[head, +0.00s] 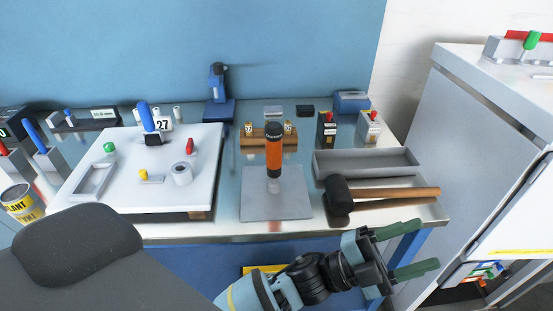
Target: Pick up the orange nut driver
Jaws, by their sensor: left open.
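The orange nut driver (273,156) stands upright near the middle of the bench, orange with a black top and a dark lower end. Its foot is at the rear part of a square grey plate (260,207). My left gripper (428,246), with green fingers, is at the lower right, in front of the bench edge and well to the right of the nut driver. Its fingers are apart with nothing between them. My right gripper is not in view.
A black-headed mallet (340,197) with a wooden handle lies right of the plate, before an empty grey tray (365,163). A white board (130,190) with small items lies left. A wooden block (255,138) stands behind. A white cabinet (465,140) stands at right.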

